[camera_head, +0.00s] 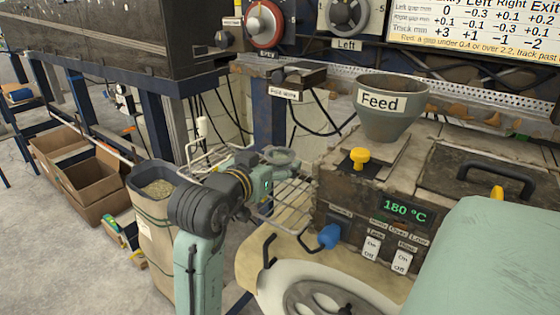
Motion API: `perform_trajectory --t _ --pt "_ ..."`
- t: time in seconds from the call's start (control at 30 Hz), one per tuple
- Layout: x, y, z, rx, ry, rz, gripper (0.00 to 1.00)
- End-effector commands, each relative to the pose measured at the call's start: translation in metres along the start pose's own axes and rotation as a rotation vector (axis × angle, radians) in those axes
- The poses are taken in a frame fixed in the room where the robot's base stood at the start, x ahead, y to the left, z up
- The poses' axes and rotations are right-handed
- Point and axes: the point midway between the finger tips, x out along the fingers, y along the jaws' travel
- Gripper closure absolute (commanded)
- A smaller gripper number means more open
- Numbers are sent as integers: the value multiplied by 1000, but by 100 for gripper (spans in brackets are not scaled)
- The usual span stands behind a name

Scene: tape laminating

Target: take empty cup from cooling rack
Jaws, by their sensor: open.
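The wire cooling rack (292,197) shows in the head view, left of the machine with the 180 °C display. My arm reaches over its left part. The far end of my arm, with my gripper (281,158), is at the back of the rack. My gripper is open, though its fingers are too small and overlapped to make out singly. I cannot make out an empty cup on the rack; my arm covers part of it. A small white cylinder (203,127) stands up behind my arm, and I cannot tell what it is.
The machine carries a grey Feed hopper (391,112), a yellow knob (359,156) and a blue knob (328,236). A tall bag of pellets (155,215) stands left of my arm. Cardboard boxes (92,190) stand on the floor at left. A control panel is above.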

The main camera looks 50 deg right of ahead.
Motion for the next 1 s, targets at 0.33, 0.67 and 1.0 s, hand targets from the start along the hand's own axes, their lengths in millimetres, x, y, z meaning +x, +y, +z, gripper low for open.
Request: perform_trajectory --t 0.33,0.67,1.0 --pt "25 -1 0 0 0 -2 18" --pt "25 -1 0 0 1 -1 33" --pt "24 -1 0 0 1 -1 55"
